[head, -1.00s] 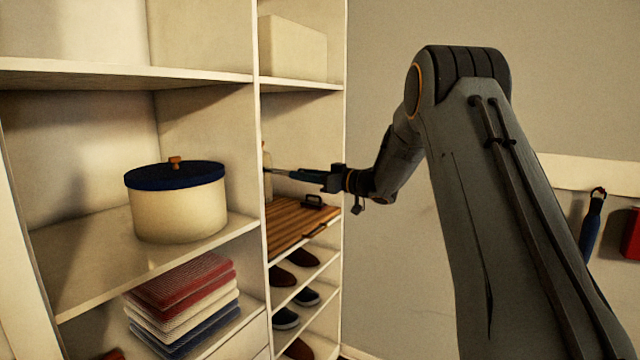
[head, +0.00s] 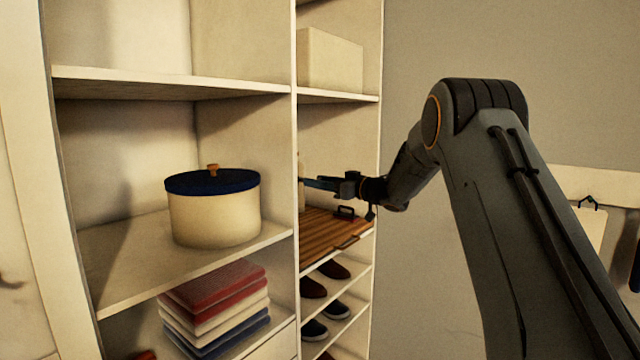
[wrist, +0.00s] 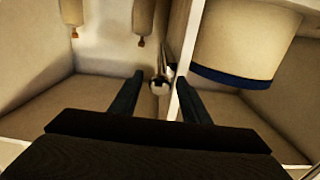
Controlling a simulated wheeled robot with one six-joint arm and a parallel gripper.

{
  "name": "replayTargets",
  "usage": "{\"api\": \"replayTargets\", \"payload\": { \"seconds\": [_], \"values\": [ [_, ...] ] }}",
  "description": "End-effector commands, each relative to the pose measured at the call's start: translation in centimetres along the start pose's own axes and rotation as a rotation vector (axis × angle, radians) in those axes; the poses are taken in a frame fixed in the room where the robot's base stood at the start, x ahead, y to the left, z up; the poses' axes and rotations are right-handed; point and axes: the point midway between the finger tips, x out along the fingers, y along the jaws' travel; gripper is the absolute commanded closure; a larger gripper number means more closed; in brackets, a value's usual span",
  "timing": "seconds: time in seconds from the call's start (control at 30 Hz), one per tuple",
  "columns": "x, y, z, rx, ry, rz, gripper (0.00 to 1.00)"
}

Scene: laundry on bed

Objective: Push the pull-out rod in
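The pull-out rod (wrist: 166,68) shows in the wrist view as a thin metal bar with a shiny rounded end, beside the upright divider (wrist: 181,55). My gripper (wrist: 160,77) is open, with one dark finger on each side of the rod's end. The right finger lies in front of the divider's edge. I cannot tell whether either finger touches the rod. In the head view my gripper (head: 318,184) reaches sideways into the right-hand bay above a slatted wooden board; the rod cannot be made out there.
A cream pot with a blue lid (head: 213,207) stands on the left bay's shelf, with folded towels (head: 217,305) below. The wooden board (head: 330,232) with a dark handle lies under my gripper. Shoes (head: 328,270) fill lower shelves. Bottle-like objects (wrist: 143,15) show in the wrist view.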

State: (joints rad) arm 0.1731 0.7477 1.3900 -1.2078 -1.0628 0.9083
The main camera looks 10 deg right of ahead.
Motion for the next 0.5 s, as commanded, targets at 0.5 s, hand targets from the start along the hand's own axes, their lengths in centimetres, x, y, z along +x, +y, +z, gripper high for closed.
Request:
{"api": "replayTargets", "payload": {
  "seconds": [0.5],
  "values": [
    [-3.3, 0.1, 0.2, -0.001, -0.001, 0.002, 0.58]
  ]
}}
